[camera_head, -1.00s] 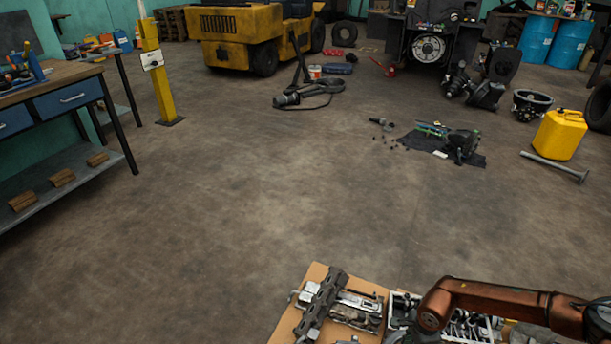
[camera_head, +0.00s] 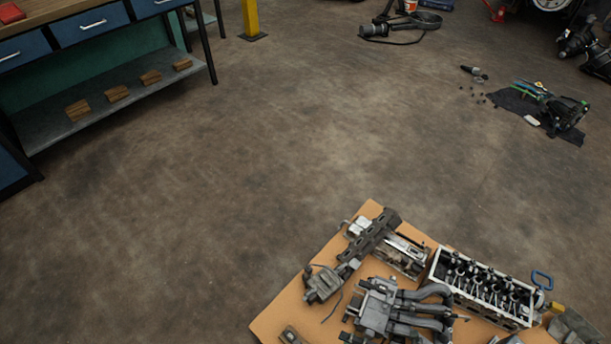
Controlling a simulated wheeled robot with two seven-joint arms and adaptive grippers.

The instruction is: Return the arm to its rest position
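In the head view I make out neither of my grippers and no link of my arms. The lower right, where my copper-coloured right arm was, now shows a tan board (camera_head: 276,318) with engine parts on it. On the board lie a long dark metal part (camera_head: 370,240), a grey manifold with curved pipes (camera_head: 415,312) and a cylinder head with a pale rim (camera_head: 480,288). A blue loop-shaped piece (camera_head: 541,279) is at the cylinder head's right end. The bottom edge of the picture cuts off the board's near side.
A workbench with blue drawers (camera_head: 93,27) stands at the upper left, with wooden blocks (camera_head: 117,94) on its lower shelf. A dark cloth (camera_head: 515,101) with parts lies at the upper right. A hose-like tool (camera_head: 378,30) lies at the top. The middle floor is clear.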

